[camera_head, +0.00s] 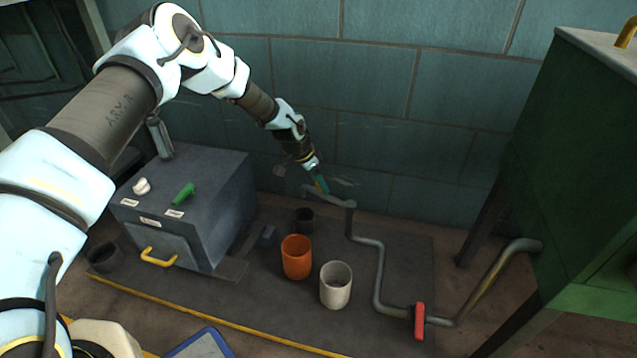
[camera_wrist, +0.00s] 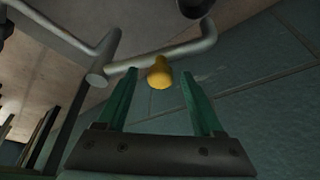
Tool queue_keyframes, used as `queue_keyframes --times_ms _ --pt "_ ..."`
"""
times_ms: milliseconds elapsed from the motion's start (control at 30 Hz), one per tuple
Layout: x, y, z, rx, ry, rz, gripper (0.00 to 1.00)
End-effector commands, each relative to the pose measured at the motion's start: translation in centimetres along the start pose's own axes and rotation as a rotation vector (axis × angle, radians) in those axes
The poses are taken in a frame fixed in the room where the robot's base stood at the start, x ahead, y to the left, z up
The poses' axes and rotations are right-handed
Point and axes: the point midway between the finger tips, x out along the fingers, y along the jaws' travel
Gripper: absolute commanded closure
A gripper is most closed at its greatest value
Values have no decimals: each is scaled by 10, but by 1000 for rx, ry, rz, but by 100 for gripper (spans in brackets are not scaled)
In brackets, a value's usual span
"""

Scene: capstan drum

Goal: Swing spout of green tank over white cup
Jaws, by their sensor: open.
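The green tank (camera_head: 575,130) stands at the right. A grey pipe runs from it, past a red lever (camera_head: 419,321), up to a swivelling spout (camera_head: 328,197) that points left toward the wall side. The white cup (camera_head: 336,285) stands upright on the mat, in front of the spout and apart from it. My gripper (camera_head: 320,186) is at the spout, with green fingers open. In the wrist view, a yellow knob (camera_wrist: 160,74) on the spout (camera_wrist: 180,50) shows between my open fingertips (camera_wrist: 160,78); I cannot tell whether they touch it.
An orange cup (camera_head: 296,258) stands left of the white cup, and a dark cup (camera_head: 304,219) behind it. A grey box (camera_head: 190,205) with a yellow handle stands at the left. The tiled wall (camera_head: 375,110) is close behind my gripper. A yellow line edges the mat's front.

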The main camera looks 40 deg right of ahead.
Motion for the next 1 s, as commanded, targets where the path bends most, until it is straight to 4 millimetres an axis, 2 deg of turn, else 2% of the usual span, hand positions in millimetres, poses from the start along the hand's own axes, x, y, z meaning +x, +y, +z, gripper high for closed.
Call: queue_keyframes --times_ms 233,800,1000 --pt "0 0 0 0 0 0 34" --pt "0 0 0 0 0 0 98" --pt "0 0 0 0 0 0 100"
